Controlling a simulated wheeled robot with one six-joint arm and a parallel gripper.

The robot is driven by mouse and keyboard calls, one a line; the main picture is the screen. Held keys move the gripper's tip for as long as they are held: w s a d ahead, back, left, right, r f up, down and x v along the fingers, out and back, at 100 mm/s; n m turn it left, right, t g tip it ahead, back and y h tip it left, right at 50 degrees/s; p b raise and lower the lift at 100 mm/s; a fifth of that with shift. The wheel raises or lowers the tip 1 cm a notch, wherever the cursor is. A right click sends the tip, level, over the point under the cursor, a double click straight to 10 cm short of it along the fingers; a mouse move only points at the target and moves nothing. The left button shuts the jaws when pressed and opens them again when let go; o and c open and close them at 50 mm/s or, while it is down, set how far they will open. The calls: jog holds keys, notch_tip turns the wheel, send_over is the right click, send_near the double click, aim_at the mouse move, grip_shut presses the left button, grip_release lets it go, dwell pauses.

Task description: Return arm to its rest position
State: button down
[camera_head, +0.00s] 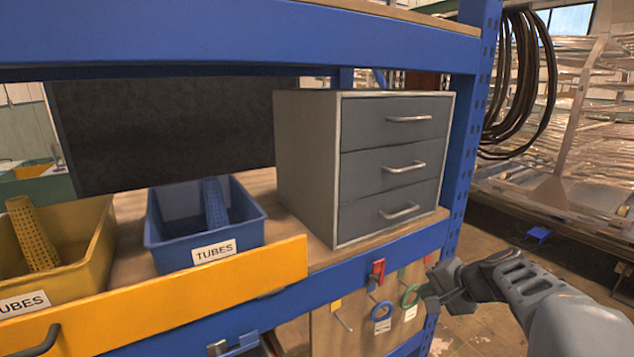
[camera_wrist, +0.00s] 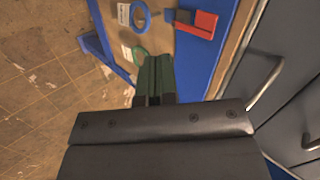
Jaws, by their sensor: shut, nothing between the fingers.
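My gripper (camera_head: 432,293) is at the lower right in the head view, at the end of my grey arm. It is close to the hanging tools at the front of the blue shelf and to the right of the drawer cabinet (camera_head: 305,165). In the wrist view its dark fingers (camera_wrist: 155,68) are together with nothing between them. I cannot tell whether the fingertips touch the green-handled tool (camera_wrist: 137,52) seen beside them.
A blue shelf upright (camera_head: 468,130) stands behind my gripper. A blue tubes bin (camera_head: 165,247) and a yellow tubes bin (camera_head: 85,265) sit on the shelf at left. A red tool (camera_head: 377,270) and blue ring (camera_head: 381,310) hang below.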

jog(key=s+a+f+n+g+h+p, duration=0.1)
jog(key=s+a+f+n+h, duration=0.1)
jog(key=s+a+n, duration=0.2)
jog(key=s+a+f+n+g+h+p, duration=0.1)
jog(key=s+a+f+n+g+h, duration=0.1)
jog(key=s, duration=0.9)
jog(key=a+n+h, duration=0.1)
jog(key=a+n, duration=0.1)
jog(key=n, duration=0.1)
jog(key=shift+s+a+n+g+h, duration=0.2)
jog(key=shift+s+n+g+h, duration=0.1)
jog(key=shift+n, duration=0.1)
